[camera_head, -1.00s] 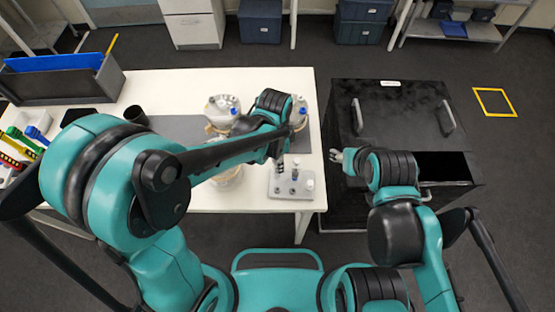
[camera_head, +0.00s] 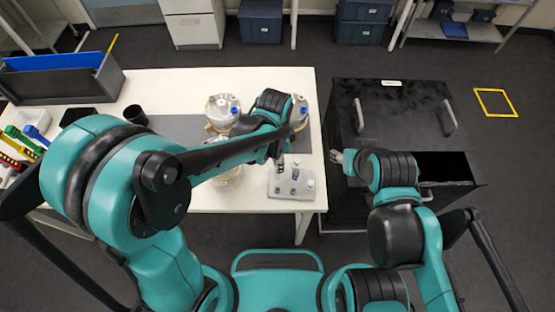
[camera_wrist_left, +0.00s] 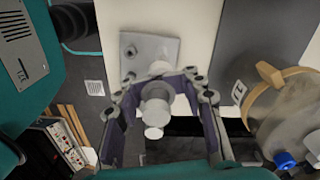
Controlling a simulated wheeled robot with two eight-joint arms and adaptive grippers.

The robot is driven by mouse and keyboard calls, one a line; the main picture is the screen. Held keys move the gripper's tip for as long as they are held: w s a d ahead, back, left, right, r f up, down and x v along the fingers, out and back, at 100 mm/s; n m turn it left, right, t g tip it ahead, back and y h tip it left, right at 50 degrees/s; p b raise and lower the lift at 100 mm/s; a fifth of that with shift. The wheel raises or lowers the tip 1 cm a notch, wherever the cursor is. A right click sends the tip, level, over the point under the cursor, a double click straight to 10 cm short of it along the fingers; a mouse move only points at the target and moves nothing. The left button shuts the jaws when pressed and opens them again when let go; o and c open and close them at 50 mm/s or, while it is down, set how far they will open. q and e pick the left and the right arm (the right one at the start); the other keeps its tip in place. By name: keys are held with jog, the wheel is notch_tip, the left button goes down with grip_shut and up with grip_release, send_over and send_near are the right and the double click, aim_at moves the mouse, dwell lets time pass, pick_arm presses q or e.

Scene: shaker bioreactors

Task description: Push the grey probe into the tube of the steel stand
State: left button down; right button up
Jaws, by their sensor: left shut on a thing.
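The steel stand (camera_head: 275,192) is a pale plate with small upright parts, near the right front edge of the white table. My left gripper (camera_head: 280,166) is above and beside the stand's rear left part. In the left wrist view, its purple-lined fingers (camera_wrist_left: 158,82) are closed around the pale grey probe (camera_wrist_left: 156,108), whose round end faces the camera. The stand's plate (camera_wrist_left: 150,46) shows beyond the fingertips. The probe's lower end and the tube's mouth are hidden, so I cannot tell whether they meet. My right gripper (camera_head: 338,156) hangs empty at the black cabinet's left edge; its opening is too small to judge.
Glass vessels with pale lids (camera_head: 222,108) stand behind and left of my left gripper; one also shows in the wrist view (camera_wrist_left: 285,115). A black cup (camera_head: 136,115) and a blue-black bin (camera_head: 60,82) are farther left. The black cabinet (camera_head: 390,110) stands right of the table, across a gap.

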pick_arm(q)
jog(key=c, duration=2.1)
grip_release()
jog(key=shift+f+b, duration=0.95)
jog(key=shift+f, duration=0.25)
jog(key=shift+f+b, duration=0.7)
jog(key=shift+f, duration=0.05)
jog(key=shift+c, duration=0.6)
jog(key=shift+f+b, duration=0.6)
jog(key=shift+r+p, duration=0.6)
jog(key=shift+r, duration=0.2)
jog(key=shift+r, duration=0.1)
jog(key=shift+r+p, duration=0.55)
jog(key=shift+r, duration=0.1)
grip_shut()
jog(key=shift+r, duration=0.15)
jog(key=shift+r+p, duration=0.55)
jog(key=shift+r, duration=0.05)
